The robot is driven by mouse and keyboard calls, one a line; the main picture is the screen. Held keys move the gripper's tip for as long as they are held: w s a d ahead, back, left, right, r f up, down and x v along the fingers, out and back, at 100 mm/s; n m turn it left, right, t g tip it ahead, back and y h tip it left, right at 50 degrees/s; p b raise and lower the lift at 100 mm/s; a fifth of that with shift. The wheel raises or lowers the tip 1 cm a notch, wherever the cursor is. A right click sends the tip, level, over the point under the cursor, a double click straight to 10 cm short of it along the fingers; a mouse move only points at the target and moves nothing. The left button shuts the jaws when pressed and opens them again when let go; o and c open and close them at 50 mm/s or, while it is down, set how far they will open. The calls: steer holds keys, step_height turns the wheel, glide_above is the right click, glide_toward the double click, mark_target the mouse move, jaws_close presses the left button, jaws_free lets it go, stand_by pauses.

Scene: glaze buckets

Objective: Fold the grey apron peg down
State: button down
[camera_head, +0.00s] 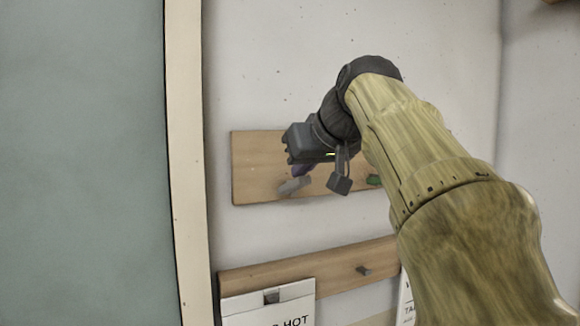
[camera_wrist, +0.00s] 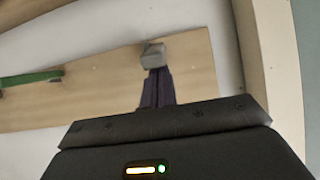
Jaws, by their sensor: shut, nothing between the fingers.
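The grey apron peg (camera_head: 294,186) is on the upper wooden board (camera_head: 250,165), toward its left end in the head view. It appears to stand out from the board. In the wrist view the peg (camera_wrist: 153,56) shows just beyond my fingertips. My gripper (camera_head: 302,170) is shut and empty, its dark purple fingers pointing at the board. In the wrist view the fingertips (camera_wrist: 158,73) overlap the peg's near edge; I cannot tell whether they touch it. My gripper and arm hide much of the upper board in the head view.
A green peg (camera_wrist: 32,77) is on the same board, partly hidden by my arm in the head view (camera_head: 374,180). A lower board (camera_head: 330,270) carries small grey pegs and hanging printed signs (camera_head: 270,308). A pale upright frame (camera_head: 187,160) stands to the left.

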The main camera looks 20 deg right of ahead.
steer(key=shift+s+f+t+b, duration=0.2)
steer(key=shift+f+t+b, duration=0.25)
steer(key=shift+b, duration=0.65)
steer(key=shift+s+f+t+b, duration=0.2)
steer(key=shift+f+t+b, duration=0.2)
steer(key=shift+b, duration=0.65)
steer(key=shift+f+b, duration=0.15)
steer(key=shift+b, duration=0.45)
steer(key=shift+t, duration=0.25)
steer(key=shift+s, duration=0.15)
steer(key=shift+w+r+p, duration=0.3)
steer(key=shift+w, duration=0.55)
